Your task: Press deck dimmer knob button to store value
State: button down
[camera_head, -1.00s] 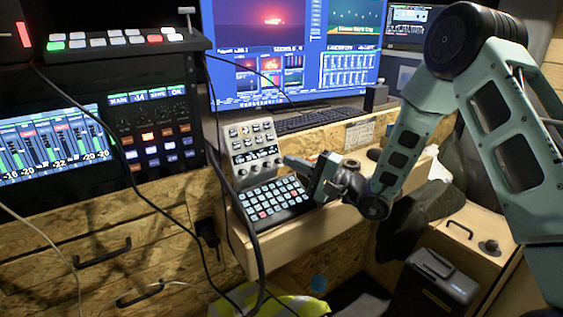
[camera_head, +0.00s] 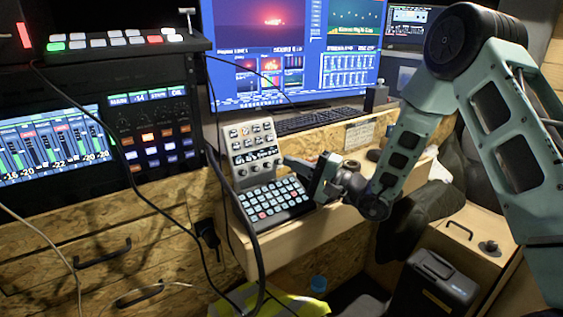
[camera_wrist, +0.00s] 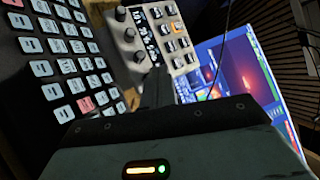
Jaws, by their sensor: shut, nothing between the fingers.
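The deck (camera_head: 252,150) is a pale, tilted panel with small dark keys and a row of knobs along its lower part. It also shows at the top of the wrist view (camera_wrist: 165,50), with one key lit orange. Several dark knobs (camera_wrist: 129,35) line its left side there. I cannot tell from labels which knob is the dimmer. My gripper (camera_head: 286,160) is shut and empty, its tips at the right end of the knob row. In the wrist view, the shut fingers (camera_wrist: 155,77) cover the end of that row; I cannot tell whether they touch a knob.
A black keypad (camera_head: 274,199) with pale keys lies just below the deck on the wooden shelf. A dark keyboard (camera_head: 315,118) and a large monitor (camera_head: 295,50) stand behind. Loose black cables hang to the left of the deck. A black case (camera_head: 435,285) sits low at right.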

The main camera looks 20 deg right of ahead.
dwell(0.8)
jog(key=shift+w+a+f+b, duration=0.1)
jog(key=shift+w+f+b, duration=0.05)
jog(key=shift+w+b, duration=0.25)
jog(key=shift+w+a+f, duration=0.1)
jog(key=shift+w, duration=0.05)
dwell(0.5)
jog(key=shift+s+d+r, duration=0.2)
jog(key=shift+s+r, duration=0.1)
jog(key=shift+s, duration=0.3)
jog(key=shift+s+d+r, duration=0.25)
jog(key=shift+s+r, duration=0.1)
jog(key=shift+s, duration=0.4)
jog(key=shift+s+d+r, duration=0.25)
jog(key=shift+s+r, duration=0.05)
jog(key=shift+s, duration=0.4)
jog(key=shift+s+d+r, duration=0.25)
jog(key=shift+s+r, duration=0.1)
jog(key=shift+s, duration=0.4)
